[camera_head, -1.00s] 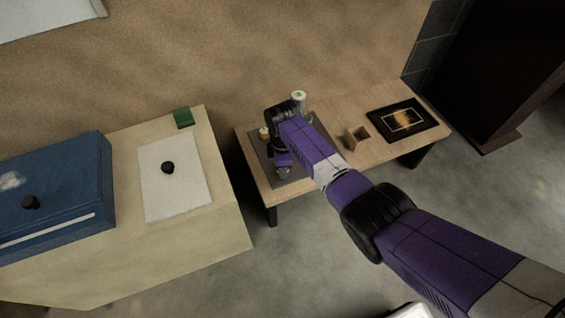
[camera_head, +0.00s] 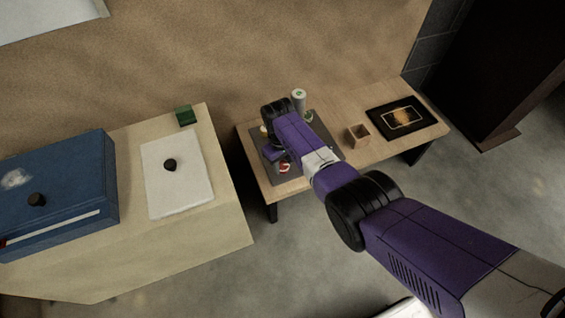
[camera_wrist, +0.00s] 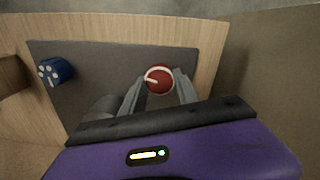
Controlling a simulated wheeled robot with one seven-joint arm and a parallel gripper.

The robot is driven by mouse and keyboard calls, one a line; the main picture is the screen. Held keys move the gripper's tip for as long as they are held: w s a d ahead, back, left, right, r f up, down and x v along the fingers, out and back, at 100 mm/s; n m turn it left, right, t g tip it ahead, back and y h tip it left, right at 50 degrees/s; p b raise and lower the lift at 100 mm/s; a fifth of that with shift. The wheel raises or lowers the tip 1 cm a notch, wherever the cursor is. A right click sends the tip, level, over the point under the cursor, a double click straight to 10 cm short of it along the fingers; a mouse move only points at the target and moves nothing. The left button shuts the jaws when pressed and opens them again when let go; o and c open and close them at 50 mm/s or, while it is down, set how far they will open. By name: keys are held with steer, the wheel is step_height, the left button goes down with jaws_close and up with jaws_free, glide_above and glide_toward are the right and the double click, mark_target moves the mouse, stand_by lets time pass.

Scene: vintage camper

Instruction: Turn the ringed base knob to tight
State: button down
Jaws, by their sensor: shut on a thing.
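The red knob (camera_wrist: 158,80) has a white ring and a white line on its top. It sits over the dark grey mat in the wrist view, and its red and white top shows in the head view (camera_head: 285,168). My gripper (camera_wrist: 162,82) has one finger on each side of it and is shut on it. The fingers partly hide the knob's lower part. A blue knob (camera_wrist: 54,71) with white dots and a line stands at the left of the mat, apart from my gripper.
The dark grey mat (camera_wrist: 95,62) lies on a wooden table (camera_head: 345,105). A white cylinder (camera_head: 299,101) with a green mark stands behind my arm. A small wooden box (camera_head: 357,137) and black framed panel (camera_head: 385,128) are at right. A cream counter with a blue case (camera_head: 60,190) is at left.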

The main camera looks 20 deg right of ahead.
mark_target(282, 164)
steer(key=m, duration=0.6)
steer(key=shift+m, duration=0.3)
steer(key=m+b, duration=0.1)
steer(key=m, duration=0.5)
steer(key=shift+g, duration=0.3)
steer(key=c, duration=0.9)
jaws_free()
steer(key=shift+r, duration=0.1)
steer(key=r+p, duration=0.2)
steer(key=r, duration=0.1)
steer(key=r+p, duration=0.2)
steer(key=r, duration=0.2)
steer(key=shift+w+a+r, duration=0.1)
steer(key=shift+w+r, duration=0.1)
steer(key=shift+r, duration=0.1)
